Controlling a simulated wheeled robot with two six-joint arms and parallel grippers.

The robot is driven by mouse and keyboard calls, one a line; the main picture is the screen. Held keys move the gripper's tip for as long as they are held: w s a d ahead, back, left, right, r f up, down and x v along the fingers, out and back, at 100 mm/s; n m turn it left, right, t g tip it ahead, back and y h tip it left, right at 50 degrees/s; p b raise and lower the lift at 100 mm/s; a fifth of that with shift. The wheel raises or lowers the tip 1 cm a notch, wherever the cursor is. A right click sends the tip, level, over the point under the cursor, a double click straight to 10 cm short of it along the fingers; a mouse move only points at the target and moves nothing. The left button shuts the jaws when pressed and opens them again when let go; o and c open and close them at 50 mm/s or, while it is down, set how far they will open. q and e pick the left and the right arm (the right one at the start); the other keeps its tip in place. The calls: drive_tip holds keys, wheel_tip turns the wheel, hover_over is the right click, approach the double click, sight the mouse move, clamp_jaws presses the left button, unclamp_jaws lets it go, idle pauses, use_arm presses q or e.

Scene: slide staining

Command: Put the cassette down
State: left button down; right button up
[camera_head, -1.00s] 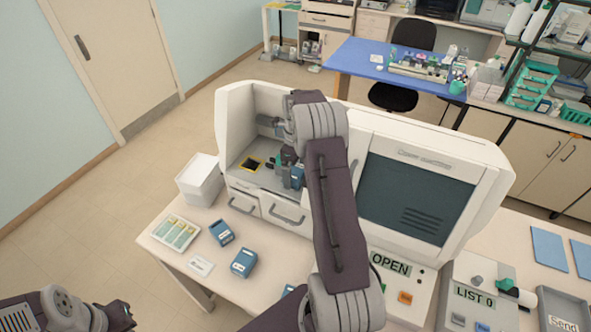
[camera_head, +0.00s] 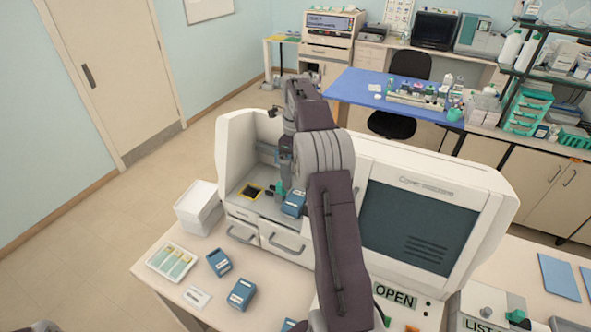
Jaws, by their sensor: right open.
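A blue cassette (camera_head: 293,204) stands inside the open bay of the white coverslipper machine (camera_head: 440,185), on the right side of the bay floor. My right arm reaches over the machine from the front. My right gripper (camera_head: 283,184) is open, just above and behind the cassette, partly hidden by my own wrist. I cannot tell whether its fingers still touch the cassette. My left gripper is out of view; only a bit of my left arm shows at the lower left corner.
Two more blue cassettes (camera_head: 219,262) (camera_head: 241,294) stand on the table in front, beside a white tray of slides (camera_head: 172,262) and a small label card (camera_head: 197,297). A white box (camera_head: 198,207) stands left of the machine.

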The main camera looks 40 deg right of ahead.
drive_tip(key=s+a+f+n, duration=0.3)
drive_tip(key=a+n, duration=0.5)
drive_tip(key=n, duration=0.1)
drive_tip(key=s+a+f+n, duration=0.3)
drive_tip(key=s+a+n, duration=0.1)
drive_tip(key=a+n, duration=0.45)
drive_tip(key=s+a+f+n, duration=0.2)
drive_tip(key=s+n, duration=0.4)
drive_tip(key=s+a+f+n+t, duration=0.1)
drive_tip(key=s+a+f+n, duration=0.2)
drive_tip(key=s+n, duration=0.2)
drive_tip(key=shift+s+a+f+n, duration=0.2)
drive_tip(key=shift+s+n, duration=0.15)
drive_tip(key=shift+n, duration=0.6)
wheel_tip(320, 180, down, 16)
drive_tip(key=b, duration=1.6)
drive_tip(key=shift+f, duration=0.2)
drive_tip(key=shift+s+a+r, duration=0.1)
drive_tip(key=shift+r, duration=0.4)
